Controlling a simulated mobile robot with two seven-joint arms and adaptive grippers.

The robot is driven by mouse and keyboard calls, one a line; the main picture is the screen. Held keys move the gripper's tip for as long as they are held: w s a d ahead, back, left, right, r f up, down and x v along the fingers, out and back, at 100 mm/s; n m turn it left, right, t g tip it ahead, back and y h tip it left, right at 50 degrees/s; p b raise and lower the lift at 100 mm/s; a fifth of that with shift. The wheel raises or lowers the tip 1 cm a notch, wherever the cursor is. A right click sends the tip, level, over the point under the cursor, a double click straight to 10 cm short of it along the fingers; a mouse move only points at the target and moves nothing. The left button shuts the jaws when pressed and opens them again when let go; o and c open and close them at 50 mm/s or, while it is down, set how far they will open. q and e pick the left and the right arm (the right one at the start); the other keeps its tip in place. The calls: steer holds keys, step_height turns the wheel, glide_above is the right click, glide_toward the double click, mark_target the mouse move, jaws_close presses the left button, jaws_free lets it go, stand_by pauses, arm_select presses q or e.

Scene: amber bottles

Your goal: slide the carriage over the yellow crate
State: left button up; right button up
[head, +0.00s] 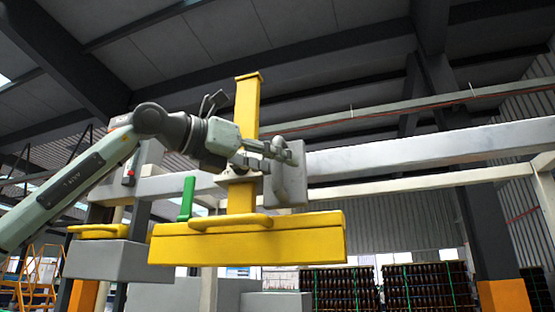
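The carriage (290,182) is a light grey block on a long grey overhead beam (430,150). A yellow post (247,106) runs up through it, and a wide yellow head (250,245) with a bar handle and a green lever (187,198) hangs below. My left gripper (272,150) reaches in from the left and is at the carriage's front, overlapping its upper part. Its fingertips are too small and merged with the carriage to tell whether they grip anything. My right gripper is out of view. I cannot make out a yellow crate.
Racks of dark amber bottles (427,287) stand low at the right behind the head. A grey block (105,262) with a yellow top is at the left. A dark column (487,220) with an orange base stands right. The beam right of the carriage looks clear.

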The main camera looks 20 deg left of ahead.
arm_select(q)
steer(key=shift+w+d, duration=0.1)
jaws_close()
stand_by(0.5)
